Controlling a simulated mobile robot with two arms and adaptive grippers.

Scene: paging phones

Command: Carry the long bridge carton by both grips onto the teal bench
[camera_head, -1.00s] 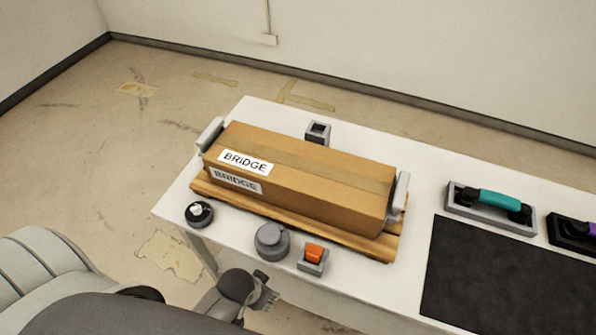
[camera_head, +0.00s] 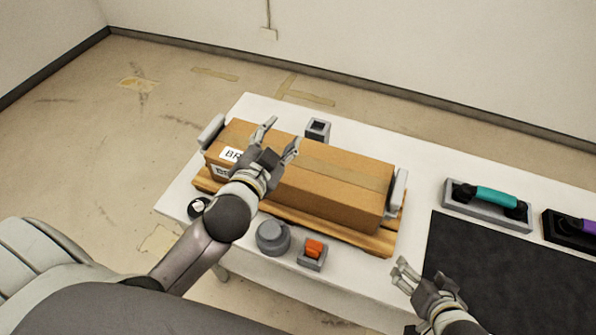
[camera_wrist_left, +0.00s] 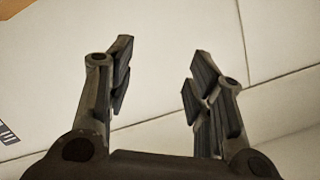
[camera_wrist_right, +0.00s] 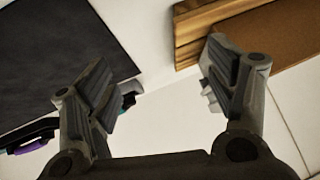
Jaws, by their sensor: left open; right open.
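The long brown bridge carton (camera_head: 330,187) lies on a wooden pallet (camera_head: 375,243) on a white table. A grey grip stands at its left end (camera_head: 211,131) and another at its right end (camera_head: 398,190). My left gripper (camera_head: 282,136) is open and empty, in front of and over the carton in the head view, covering part of its label. My right gripper (camera_head: 402,275) is open and empty, near the table's front edge, right of and nearer than the carton. The right wrist view shows the pallet (camera_wrist_right: 195,40) and carton (camera_wrist_right: 285,35) beyond its fingers. I see no teal bench.
On the white table (camera_head: 440,165) stand a grey round knob (camera_head: 272,237), an orange button (camera_head: 314,249), a dark knob (camera_head: 197,208) and a small grey block (camera_head: 317,130). A black mat (camera_head: 500,275), a teal-handled phone (camera_head: 490,200) and a purple one (camera_head: 575,225) lie at the right.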

